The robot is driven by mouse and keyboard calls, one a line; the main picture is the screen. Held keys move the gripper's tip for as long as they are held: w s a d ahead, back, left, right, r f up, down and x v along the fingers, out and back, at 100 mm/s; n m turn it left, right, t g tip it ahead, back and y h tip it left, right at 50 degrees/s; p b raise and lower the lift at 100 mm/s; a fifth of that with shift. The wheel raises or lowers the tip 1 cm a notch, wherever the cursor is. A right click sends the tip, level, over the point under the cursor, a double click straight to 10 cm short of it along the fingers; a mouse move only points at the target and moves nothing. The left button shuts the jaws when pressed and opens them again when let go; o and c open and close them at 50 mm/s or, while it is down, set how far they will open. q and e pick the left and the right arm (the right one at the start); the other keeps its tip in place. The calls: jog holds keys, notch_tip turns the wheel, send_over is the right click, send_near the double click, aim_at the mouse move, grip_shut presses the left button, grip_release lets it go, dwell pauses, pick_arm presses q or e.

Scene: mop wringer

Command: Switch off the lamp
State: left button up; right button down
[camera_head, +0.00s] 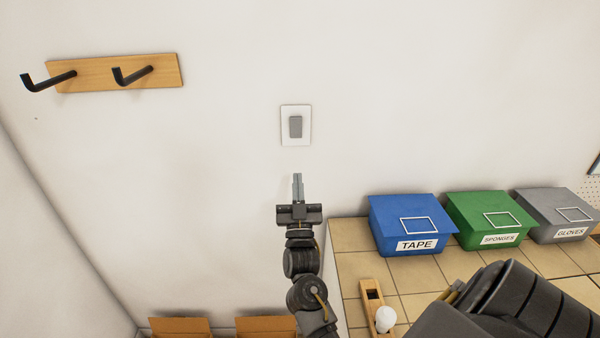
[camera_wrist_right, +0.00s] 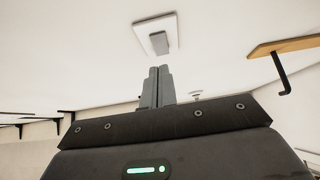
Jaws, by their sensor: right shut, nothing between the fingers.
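A wall switch, a grey rocker (camera_head: 296,127) on a white plate (camera_head: 286,112), is on the white wall in the upper middle of the head view. It also shows in the right wrist view, with its grey rocker (camera_wrist_right: 159,43) above my fingertips. My right gripper (camera_head: 297,178) is shut and empty, pointing up just below the switch plate in the head view. In the right wrist view its fingers (camera_wrist_right: 157,74) are together, with a gap between the tips and the rocker. The lamp is not in view. My left gripper is not in view.
A wooden rack with two black hooks (camera_head: 115,73) is on the wall at upper left. A tiled counter (camera_head: 357,238) at right holds blue (camera_head: 408,220), green (camera_head: 489,217) and grey (camera_head: 556,212) bins and a wooden plane (camera_head: 373,303). Cardboard boxes (camera_head: 181,327) stand below.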

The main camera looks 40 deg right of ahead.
jog(key=shift+v, duration=1)
jog(key=shift+d, duration=0.1)
jog(key=shift+r, duration=0.1)
